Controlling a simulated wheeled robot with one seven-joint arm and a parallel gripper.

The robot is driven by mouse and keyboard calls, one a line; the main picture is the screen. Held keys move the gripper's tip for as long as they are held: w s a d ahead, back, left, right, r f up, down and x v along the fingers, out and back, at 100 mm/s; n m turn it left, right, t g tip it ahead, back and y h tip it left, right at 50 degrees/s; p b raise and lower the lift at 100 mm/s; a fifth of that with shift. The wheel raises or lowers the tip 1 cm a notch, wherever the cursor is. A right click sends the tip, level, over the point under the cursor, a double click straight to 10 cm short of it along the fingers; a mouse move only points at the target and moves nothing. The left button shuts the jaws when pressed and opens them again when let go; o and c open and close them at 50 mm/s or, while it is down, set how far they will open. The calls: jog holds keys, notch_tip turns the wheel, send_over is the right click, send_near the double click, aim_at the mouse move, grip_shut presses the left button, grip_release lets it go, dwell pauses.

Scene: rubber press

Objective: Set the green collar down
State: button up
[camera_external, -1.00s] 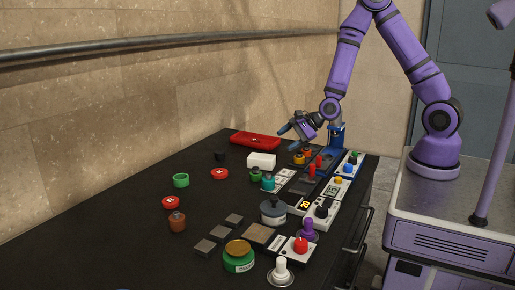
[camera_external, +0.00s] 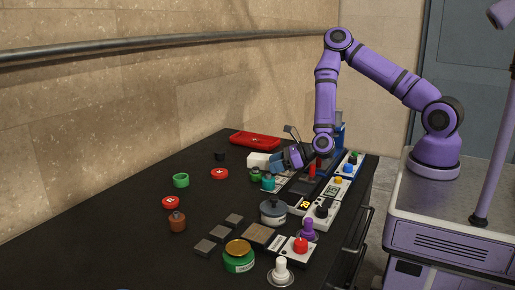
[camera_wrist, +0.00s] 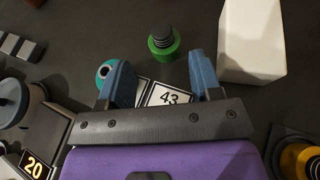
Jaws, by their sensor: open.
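A green collar (camera_wrist: 160,50) stands on the dark table with a dark ribbed piece rising from its middle in the wrist view. It appears as a small green piece (camera_external: 255,174) in the external view. A separate green ring (camera_external: 181,180) lies farther left. I cannot tell from looks alone which of the two is the task's collar. My gripper (camera_wrist: 158,66) is open, with nothing between its blue fingers. The collar with the ribbed piece lies just beyond the fingertips, apart from them. In the external view my gripper (camera_external: 283,160) is low over the table, right of that collar.
A white block (camera_wrist: 252,40) stands close to the right finger. A teal round piece (camera_wrist: 104,72) is by the left finger, and a card marked 43 (camera_wrist: 168,97) lies below. A grey lidded pot (camera_external: 272,212) stands nearer the front. The table's left side has free room.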

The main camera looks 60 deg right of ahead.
aim_at(260, 172)
jog(key=x, duration=0.5)
jog(key=shift+w+f, duration=0.1)
jog(key=shift+w, duration=0.3)
jog(key=shift+c, duration=0.2)
jog(key=c, duration=0.9)
